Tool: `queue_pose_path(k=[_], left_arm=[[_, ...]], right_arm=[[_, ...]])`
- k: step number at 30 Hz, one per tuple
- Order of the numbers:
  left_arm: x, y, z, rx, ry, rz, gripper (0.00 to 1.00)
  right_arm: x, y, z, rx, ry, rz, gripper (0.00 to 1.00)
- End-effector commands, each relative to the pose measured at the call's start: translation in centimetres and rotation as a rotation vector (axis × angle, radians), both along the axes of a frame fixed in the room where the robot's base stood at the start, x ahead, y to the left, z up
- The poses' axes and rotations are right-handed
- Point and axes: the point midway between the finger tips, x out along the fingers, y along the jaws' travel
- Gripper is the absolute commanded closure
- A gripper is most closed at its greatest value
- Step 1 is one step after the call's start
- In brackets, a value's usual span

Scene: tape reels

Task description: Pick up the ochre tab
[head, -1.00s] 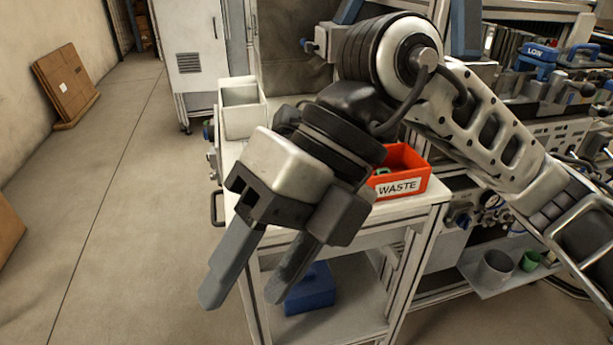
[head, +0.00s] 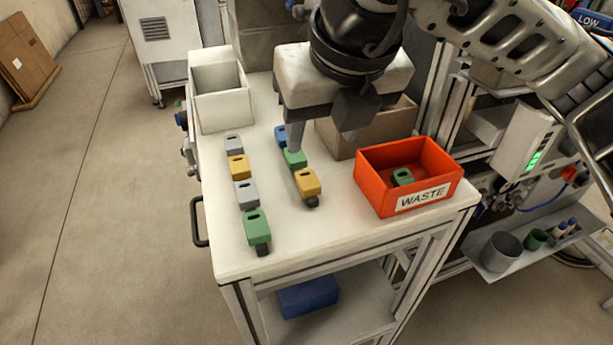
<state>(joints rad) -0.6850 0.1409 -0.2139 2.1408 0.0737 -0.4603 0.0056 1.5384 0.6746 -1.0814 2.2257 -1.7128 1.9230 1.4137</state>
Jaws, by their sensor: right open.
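Two ochre tabs show on the white cart top in the head view. One ochre tab (head: 307,182) lies in the right row, in front of a green tab (head: 295,158). The other ochre tab (head: 238,167) lies in the left row, between two grey tabs (head: 234,144) (head: 246,193). My right gripper (head: 322,143) is open and points down over the cart, behind the right-row ochre tab. My left gripper is not in view.
A red WASTE bin (head: 376,187) holds a green tab. A white bin (head: 222,111) and a brown box (head: 340,146) stand behind.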

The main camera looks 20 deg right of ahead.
Motion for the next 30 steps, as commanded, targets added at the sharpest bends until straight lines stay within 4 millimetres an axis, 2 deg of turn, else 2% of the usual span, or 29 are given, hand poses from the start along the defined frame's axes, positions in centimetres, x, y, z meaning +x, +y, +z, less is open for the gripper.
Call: queue_pose_path(k=[3, 6, 14, 21, 25, 30], left_arm=[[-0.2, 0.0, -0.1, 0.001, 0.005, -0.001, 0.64], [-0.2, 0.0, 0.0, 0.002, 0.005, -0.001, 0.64], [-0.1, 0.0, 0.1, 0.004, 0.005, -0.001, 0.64], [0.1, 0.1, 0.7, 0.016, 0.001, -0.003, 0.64], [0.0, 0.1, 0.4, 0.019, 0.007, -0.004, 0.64], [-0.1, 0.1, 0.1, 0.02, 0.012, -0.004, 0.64]], right_arm=[[0.9, 0.0, -2.5, -0.001, 0.007, -0.001, 0.47], [1.6, 0.0, -3.9, 0.0, 0.005, 0.0, 0.47], [2.3, 0.1, -5.7, 0.0, 0.003, 0.001, 0.47], [3.3, 0.4, -9.0, 0.0, 0.005, 0.0, 0.47], [3.7, 0.4, -10.0, 0.001, 0.002, 0.002, 0.47], [3.8, 0.4, -10.1, 0.001, 0.0, 0.003, 0.47]])
